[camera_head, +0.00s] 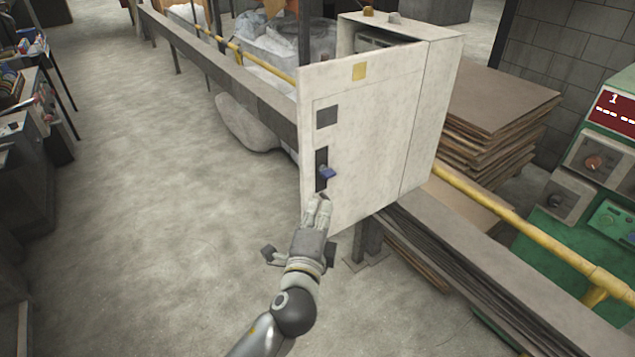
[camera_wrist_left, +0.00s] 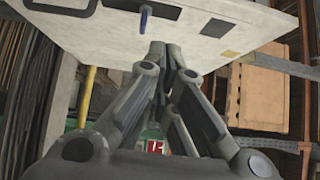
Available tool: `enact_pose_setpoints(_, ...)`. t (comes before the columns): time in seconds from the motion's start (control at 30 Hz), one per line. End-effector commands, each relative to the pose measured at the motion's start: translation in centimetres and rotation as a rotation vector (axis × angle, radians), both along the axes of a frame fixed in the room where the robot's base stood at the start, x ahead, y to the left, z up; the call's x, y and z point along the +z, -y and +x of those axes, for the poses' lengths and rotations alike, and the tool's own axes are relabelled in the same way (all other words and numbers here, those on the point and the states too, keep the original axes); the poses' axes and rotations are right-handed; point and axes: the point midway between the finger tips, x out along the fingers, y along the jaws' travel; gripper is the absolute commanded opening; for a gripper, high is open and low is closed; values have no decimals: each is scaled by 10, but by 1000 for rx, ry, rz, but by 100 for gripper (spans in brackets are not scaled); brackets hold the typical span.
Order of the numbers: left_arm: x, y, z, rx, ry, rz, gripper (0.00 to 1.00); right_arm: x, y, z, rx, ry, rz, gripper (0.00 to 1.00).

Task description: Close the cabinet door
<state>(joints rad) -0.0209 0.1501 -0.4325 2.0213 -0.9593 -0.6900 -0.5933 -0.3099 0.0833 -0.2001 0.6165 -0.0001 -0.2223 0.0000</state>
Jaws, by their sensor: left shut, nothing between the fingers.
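The white metal cabinet (camera_head: 432,110) is mounted at the rail. Its door (camera_head: 365,130) stands ajar, with a dark gap along the top between door and body. A blue handle (camera_head: 328,173) sits in a dark slot near the door's left edge; it also shows in the left wrist view (camera_wrist_left: 145,18). My left gripper (camera_head: 319,200) is shut and empty, with its fingertips just below the handle at the door's lower left edge. In the left wrist view the fingertips (camera_wrist_left: 165,47) are close to the door face (camera_wrist_left: 190,20); I cannot tell whether they touch. My right gripper is not in view.
A yellow rail (camera_head: 520,225) and a dark beam run past the cabinet. Stacked brown boards (camera_head: 500,100) stand behind it. A green machine (camera_head: 590,190) is at the right, and cluttered shelves are at the far left. The floor (camera_head: 150,200) left of the door is clear.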

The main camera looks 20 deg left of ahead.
Motion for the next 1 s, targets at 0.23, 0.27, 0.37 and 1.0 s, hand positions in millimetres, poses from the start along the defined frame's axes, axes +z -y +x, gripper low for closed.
enact_pose_setpoints(0.23,2,-4,33,1,-1,1,0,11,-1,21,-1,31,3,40)
enact_pose_setpoints(0.27,2,-5,39,1,0,0,0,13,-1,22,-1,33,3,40)
enact_pose_setpoints(0.37,2,-6,56,1,-1,0,0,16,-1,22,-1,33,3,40)
enact_pose_setpoints(1.0,0,-41,120,-1,-3,-3,0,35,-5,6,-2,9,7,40)
